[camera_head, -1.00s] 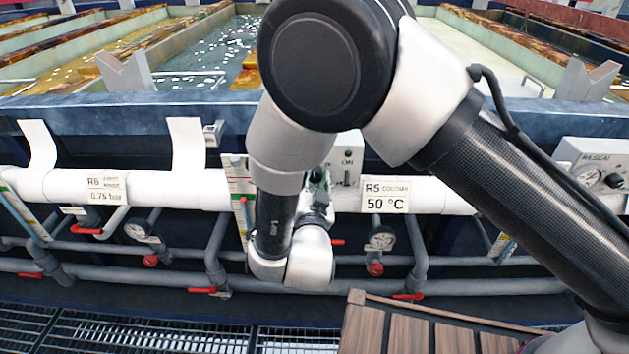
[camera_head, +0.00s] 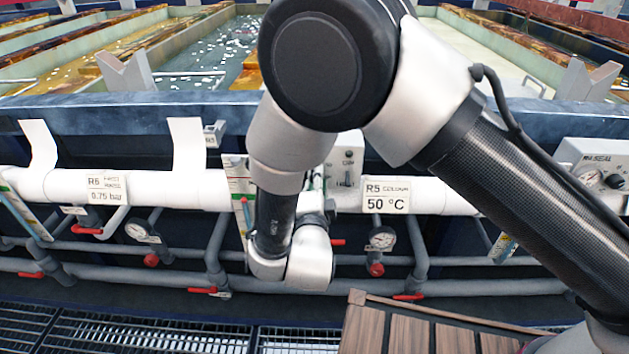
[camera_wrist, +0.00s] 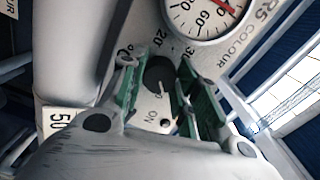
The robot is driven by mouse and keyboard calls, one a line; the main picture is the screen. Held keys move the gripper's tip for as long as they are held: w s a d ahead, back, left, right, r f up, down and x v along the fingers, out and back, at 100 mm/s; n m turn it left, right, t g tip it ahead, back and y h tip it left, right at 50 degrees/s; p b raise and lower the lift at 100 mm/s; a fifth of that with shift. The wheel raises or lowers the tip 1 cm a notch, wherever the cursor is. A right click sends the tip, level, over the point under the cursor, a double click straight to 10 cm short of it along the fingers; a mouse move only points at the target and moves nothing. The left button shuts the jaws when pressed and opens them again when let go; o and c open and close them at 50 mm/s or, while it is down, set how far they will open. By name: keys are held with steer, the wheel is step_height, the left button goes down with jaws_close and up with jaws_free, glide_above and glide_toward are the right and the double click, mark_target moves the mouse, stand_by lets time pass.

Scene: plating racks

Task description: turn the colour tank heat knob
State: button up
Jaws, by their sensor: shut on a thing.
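The colour tank heat knob (camera_wrist: 160,75) is a dark round knob on a pale panel in the wrist view, with scale marks around it. My gripper (camera_wrist: 157,68) has a green-padded finger on each side of the knob and is shut on it. In the head view my wrist hides the knob and most of the fingers. The grey control box (camera_head: 348,158) shows just right of my wrist, above the white pipe. A round dial (camera_wrist: 205,12) with a red needle sits beside the knob, marked R5 COLOUR.
A plate reading R5 COLOUR 50 °C (camera_head: 385,197) is fixed on the white pipe (camera_head: 440,196). Gauges and red-handled valves hang on the grey pipes (camera_head: 470,287) below. A slatted wooden platform (camera_head: 410,330) is in front. Open tanks lie behind the blue rim (camera_head: 90,117).

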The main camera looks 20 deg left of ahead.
steer(key=shift+m, duration=1.1)
steer(key=o, duration=0.7)
steer(key=shift+o, duration=0.2)
steer(key=v, duration=1.2)
steer(key=shift+s+f, duration=0.1)
